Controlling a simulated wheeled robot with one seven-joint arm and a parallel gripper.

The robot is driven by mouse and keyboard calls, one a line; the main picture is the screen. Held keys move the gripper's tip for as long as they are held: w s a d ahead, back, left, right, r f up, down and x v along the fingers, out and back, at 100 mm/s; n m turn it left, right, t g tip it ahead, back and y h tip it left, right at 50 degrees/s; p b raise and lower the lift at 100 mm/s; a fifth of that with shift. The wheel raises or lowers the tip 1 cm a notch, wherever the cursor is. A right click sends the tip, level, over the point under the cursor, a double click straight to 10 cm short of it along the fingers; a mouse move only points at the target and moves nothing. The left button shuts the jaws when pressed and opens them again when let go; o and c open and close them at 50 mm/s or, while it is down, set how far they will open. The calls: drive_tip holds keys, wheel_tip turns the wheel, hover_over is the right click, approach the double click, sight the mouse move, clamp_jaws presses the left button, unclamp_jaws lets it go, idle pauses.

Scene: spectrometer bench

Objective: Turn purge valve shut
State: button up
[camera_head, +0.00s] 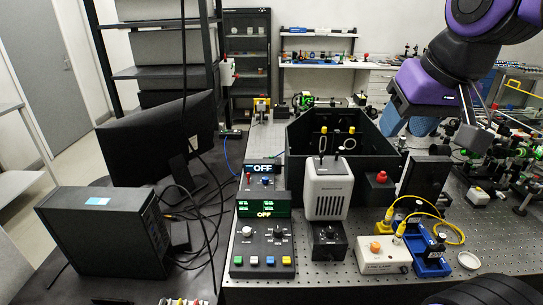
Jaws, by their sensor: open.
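My gripper (471,128) hangs at the upper right, above the crowded right side of the bench, apart from everything below it. It is open and I see nothing held in it. No part is clearly marked as the purge valve, and I cannot tell its position. A black box with a round knob (328,238) stands at the front middle. A small yellow fitting (262,105) stands at the back left of the bench. A red knob on a dark block (381,177) is right of the white instrument (329,187).
The perforated bench (320,273) carries a control panel (265,245) with "OFF" displays, a black open enclosure (300,135), a white box (383,256) with yellow cables, and several optics at right. A monitor (160,135) and computer tower (100,232) stand at left.

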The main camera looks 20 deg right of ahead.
drive_tip(key=w+r+m, duration=0.3)
drive_tip(key=w, duration=0.6)
drive_tip(key=m+g, duration=0.5)
drive_tip(key=m, duration=1.4)
hover_over(271, 156)
wheel_tip(271, 156, down, 28)
drive_tip(key=shift+m, duration=0.3)
wheel_tip(271, 156, down, 11)
drive_tip(key=shift+s+r, duration=0.1)
clamp_jaws()
